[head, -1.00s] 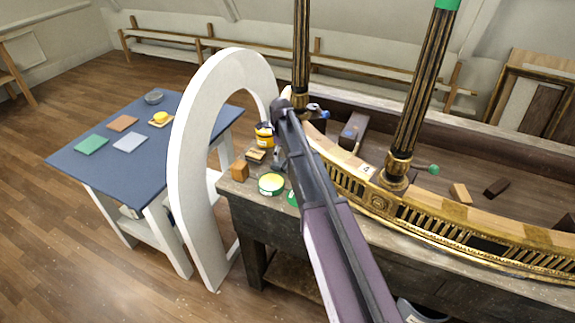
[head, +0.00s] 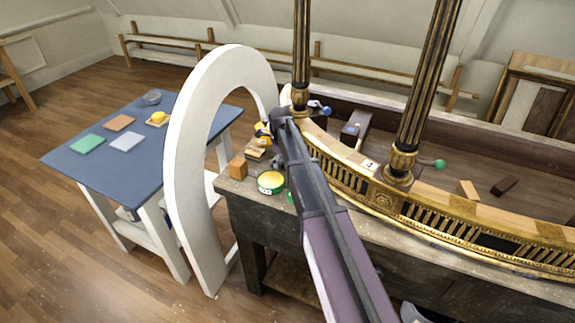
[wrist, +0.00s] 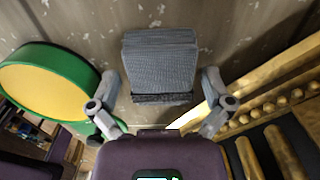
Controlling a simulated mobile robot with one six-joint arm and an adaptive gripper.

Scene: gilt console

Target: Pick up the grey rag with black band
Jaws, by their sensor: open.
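The grey rag with black band (wrist: 160,60) lies as a folded stack on the worn bench top in the wrist view. Its black band runs along the edge nearest my gripper. My gripper (wrist: 160,78) is open, with one finger on each side of the rag and a gap on both sides. Nothing is held. In the head view my arm hides the rag, and the fingers are mostly hidden too.
A green tin with yellow contents (wrist: 45,80) stands close to my left finger; it also shows in the head view (head: 270,182). The gilt console rail (wrist: 275,95) is close on the right. A wooden block (head: 237,167) and a white arch (head: 187,170) stand left.

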